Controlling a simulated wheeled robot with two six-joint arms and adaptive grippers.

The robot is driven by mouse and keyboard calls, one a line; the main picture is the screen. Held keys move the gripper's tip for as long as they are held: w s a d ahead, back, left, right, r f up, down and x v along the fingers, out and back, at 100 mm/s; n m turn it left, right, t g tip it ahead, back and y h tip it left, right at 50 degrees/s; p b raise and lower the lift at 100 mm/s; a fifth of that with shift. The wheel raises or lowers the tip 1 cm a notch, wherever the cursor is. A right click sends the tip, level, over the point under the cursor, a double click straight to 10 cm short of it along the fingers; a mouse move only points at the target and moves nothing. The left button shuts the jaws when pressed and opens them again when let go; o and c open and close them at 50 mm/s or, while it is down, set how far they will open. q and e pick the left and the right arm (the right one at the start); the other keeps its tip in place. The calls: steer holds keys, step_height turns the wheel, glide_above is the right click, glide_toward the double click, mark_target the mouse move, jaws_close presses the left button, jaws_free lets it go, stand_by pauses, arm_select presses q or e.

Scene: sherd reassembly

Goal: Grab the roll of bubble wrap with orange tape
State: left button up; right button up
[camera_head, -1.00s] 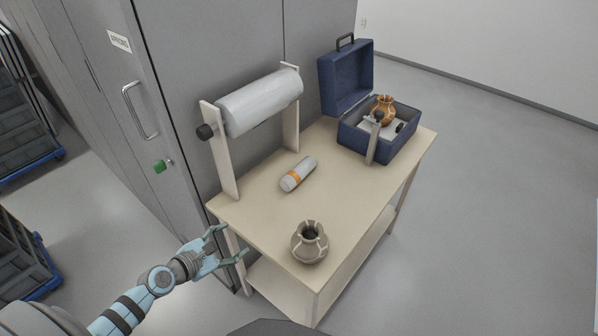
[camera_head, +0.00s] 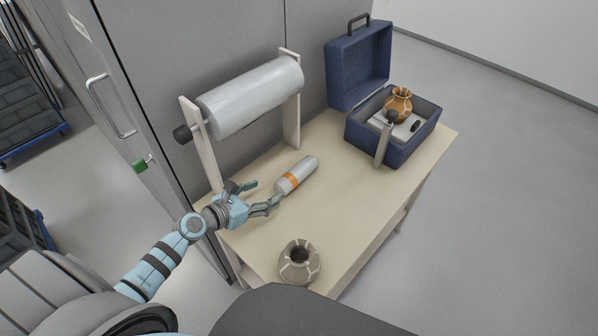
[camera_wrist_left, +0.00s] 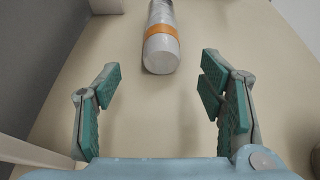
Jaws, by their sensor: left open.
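The small roll of bubble wrap (camera_head: 300,172) lies on the table, whitish with an orange tape band around it near its closer end. It also shows in the left wrist view (camera_wrist_left: 160,52), at the top middle, ahead of the fingers and lined up with the gap between them. My left gripper (camera_head: 268,196) is over the table just short of the roll's taped end, open and empty. In the left wrist view its green-padded fingers (camera_wrist_left: 165,100) stand wide apart with bare tabletop between them. My right gripper is not in view.
A large wrap roll (camera_head: 252,97) hangs on a wooden stand behind. A grey mended pot (camera_head: 299,264) stands at the table's near edge. An open blue case (camera_head: 408,146) with an orange-brown pot (camera_head: 398,103) sits at the far right. The tabletop (camera_head: 345,205) right of the roll is clear.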

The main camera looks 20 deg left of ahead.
mark_target(287, 182)
arm_select(q)
steer(key=b+x, duration=0.1)
steer(key=x, duration=0.2)
steer(key=shift+w+d+f, duration=0.2)
steer(key=shift+d+f, duration=0.05)
steer(key=b+x, duration=0.2)
steer(key=x, duration=0.4)
steer(key=shift+w+r, duration=0.15)
steer(key=shift+w, duration=0.15)
steer(key=shift+r, duration=0.1)
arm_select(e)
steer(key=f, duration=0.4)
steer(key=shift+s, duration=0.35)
arm_select(q)
steer(key=c, duration=1.1)
